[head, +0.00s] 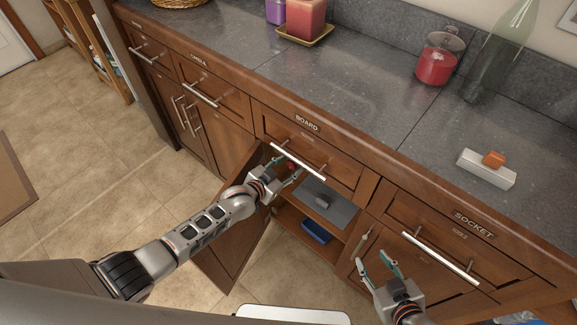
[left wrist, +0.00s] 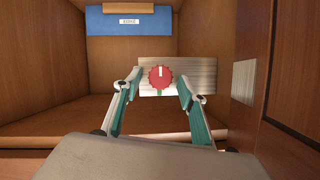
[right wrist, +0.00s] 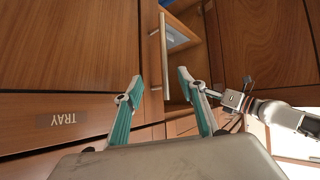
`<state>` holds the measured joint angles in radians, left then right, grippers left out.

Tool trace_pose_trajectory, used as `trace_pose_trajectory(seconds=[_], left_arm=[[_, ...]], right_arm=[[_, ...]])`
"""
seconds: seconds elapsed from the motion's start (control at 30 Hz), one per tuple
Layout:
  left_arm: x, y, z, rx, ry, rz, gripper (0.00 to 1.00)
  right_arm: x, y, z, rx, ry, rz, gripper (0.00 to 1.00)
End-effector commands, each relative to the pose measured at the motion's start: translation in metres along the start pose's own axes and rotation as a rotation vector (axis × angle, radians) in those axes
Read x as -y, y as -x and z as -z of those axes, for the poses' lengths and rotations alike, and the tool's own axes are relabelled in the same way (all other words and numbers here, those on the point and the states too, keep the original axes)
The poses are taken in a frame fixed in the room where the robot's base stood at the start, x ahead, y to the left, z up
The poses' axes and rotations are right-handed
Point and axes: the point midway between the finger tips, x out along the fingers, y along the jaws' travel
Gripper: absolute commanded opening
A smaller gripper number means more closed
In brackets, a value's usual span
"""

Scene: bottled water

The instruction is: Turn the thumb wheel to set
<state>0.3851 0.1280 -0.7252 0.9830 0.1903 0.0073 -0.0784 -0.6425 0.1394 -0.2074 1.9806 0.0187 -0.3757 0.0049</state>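The thumb wheel (left wrist: 160,77) is a round red toothed disc with a white mark at its top. It sits in front of a pale metal plate (left wrist: 205,72) inside the open cabinet. The wheel cannot be made out in the head view. My left gripper (left wrist: 160,82) is open, with one fingertip on each side of the wheel. Contact with the wheel cannot be told. In the head view my left gripper (head: 285,168) is at the cabinet opening, below the BOARD drawer. My right gripper (right wrist: 160,78) is open and empty; the head view shows it (head: 372,262) before the cabinet fronts.
A blue labelled box (left wrist: 128,20) is in the cabinet. The open cabinet door (head: 237,240) hangs below my left arm. The BOARD drawer handle (head: 298,161) is close to my left gripper. A white block with an orange piece (head: 486,169) lies on the counter.

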Motion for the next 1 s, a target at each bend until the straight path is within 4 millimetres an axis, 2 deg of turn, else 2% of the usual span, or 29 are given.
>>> trace_pose_trajectory(seconds=[0.27, 0.8, 1.0], left_arm=[[-0.001, 0.004, -0.001, 0.0, 0.0, -0.001, 0.41], [0.0, 0.065, -0.001, 0.0, 0.0, 0.0, 0.41], [0.0, 0.075, 0.0, 0.001, 0.0, 0.0, 0.41]], right_arm=[[-0.002, -0.001, 0.003, -0.005, 0.003, -0.003, 0.4], [0.0, 0.0, 0.001, -0.001, 0.001, 0.0, 0.4], [0.0, 0.0, 0.001, -0.001, 0.001, 0.0, 0.4]])
